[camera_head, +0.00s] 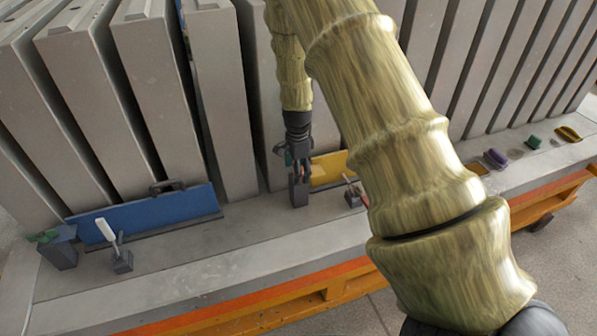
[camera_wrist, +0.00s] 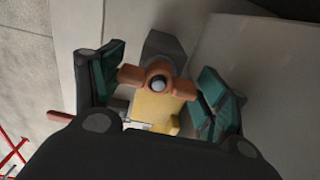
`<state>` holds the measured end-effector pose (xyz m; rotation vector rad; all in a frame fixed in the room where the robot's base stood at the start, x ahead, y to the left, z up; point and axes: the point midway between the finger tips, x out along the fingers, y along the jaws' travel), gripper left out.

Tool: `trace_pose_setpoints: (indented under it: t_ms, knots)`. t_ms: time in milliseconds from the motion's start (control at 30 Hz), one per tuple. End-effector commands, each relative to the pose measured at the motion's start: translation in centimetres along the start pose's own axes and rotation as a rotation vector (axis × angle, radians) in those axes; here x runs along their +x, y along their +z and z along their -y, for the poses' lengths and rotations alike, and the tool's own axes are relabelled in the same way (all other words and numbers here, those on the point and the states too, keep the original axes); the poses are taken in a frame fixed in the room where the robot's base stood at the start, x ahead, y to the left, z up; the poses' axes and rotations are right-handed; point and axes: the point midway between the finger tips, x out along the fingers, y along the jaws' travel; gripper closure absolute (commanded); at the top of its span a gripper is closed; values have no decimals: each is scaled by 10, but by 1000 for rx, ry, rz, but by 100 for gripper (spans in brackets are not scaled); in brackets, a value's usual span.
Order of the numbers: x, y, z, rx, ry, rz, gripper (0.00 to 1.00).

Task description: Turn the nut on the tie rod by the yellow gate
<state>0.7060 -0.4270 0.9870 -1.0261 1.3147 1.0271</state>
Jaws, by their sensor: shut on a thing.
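The nut (camera_wrist: 158,80) is copper-coloured with two wings, and a grey rod end (camera_wrist: 159,85) shows in its middle. My gripper (camera_wrist: 160,85) is shut on the nut, with a teal pad at each wing. In the head view my gripper (camera_head: 297,160) points down over a dark post (camera_head: 299,190) at the left end of the yellow gate (camera_head: 328,169). The nut cannot be made out there. The yellow gate also shows under the nut in the wrist view (camera_wrist: 153,107).
A blue gate (camera_head: 145,214) and a white-handled lever (camera_head: 113,238) are to the left. Tall grey panels (camera_head: 225,100) stand close behind. Small coloured items, one purple (camera_head: 495,158), lie on the ledge at right.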

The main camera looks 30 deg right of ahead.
Motion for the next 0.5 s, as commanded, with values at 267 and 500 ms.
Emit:
trace_pose_setpoints:
  t_ms: [267,500]
  knots:
    - [-1,-1,0,219,1,-2,50]
    - [0,0,1,222,0,-1,19]
